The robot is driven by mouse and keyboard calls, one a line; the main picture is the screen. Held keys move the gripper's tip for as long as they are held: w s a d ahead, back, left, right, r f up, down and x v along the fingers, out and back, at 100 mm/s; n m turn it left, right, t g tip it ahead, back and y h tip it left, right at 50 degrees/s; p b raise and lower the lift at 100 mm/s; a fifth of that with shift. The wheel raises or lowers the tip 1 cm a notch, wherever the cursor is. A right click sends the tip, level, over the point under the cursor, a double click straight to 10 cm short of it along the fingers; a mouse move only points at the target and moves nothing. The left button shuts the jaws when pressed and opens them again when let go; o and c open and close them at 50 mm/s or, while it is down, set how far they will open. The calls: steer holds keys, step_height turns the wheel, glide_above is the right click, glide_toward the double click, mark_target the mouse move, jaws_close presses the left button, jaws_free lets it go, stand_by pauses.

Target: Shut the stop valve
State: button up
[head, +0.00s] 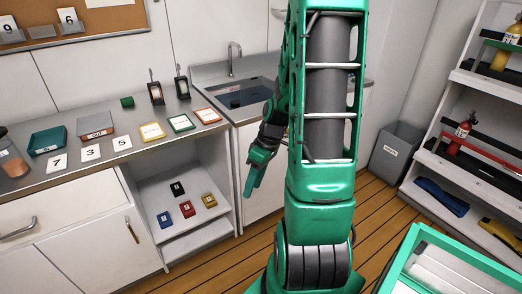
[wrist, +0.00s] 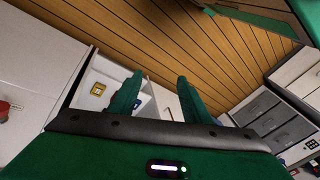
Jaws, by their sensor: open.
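My gripper (head: 254,178) hangs in front of the white cabinet below the sink, its green fingers pointing down. In the wrist view my gripper (wrist: 158,88) is open, with its two fingers apart and nothing between them. No stop valve can be made out for certain in either view. A small red part (wrist: 5,109) on a pale surface is cut off by the left edge of the wrist view; I cannot tell whether it is the valve. My arm hides part of the sink area in the head view.
A counter (head: 70,180) at left holds trays, numbered cards and coloured frames. Coloured blocks lie in the open cubby (head: 160,187) below. A sink (head: 210,77) stands behind my arm. A grey bin (head: 395,150) and a shelf rack (head: 440,165) stand at right. Some wooden floor is clear.

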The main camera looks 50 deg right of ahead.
steer(key=w+d+f+n+t+y, duration=0.3)
steer(key=w+d+f+t, duration=0.1)
steer(key=w+f+t, duration=0.7)
steer(key=d+m+t+h, duration=0.6)
steer(key=d+h, duration=0.6)
steer(key=d, duration=0.8)
steer(key=w+d+g, duration=0.1)
steer(key=w+d, duration=0.2)
steer(key=w, duration=0.6)
steer(key=shift+w+r+m, duration=0.2)
steer(key=shift+r+m, duration=0.1)
steer(key=shift+r, duration=0.15)
steer(key=c, duration=1)
steer(key=shift+a+y, duration=0.2)
steer(key=shift+y, duration=0.1)
steer(key=shift+c, duration=0.2)
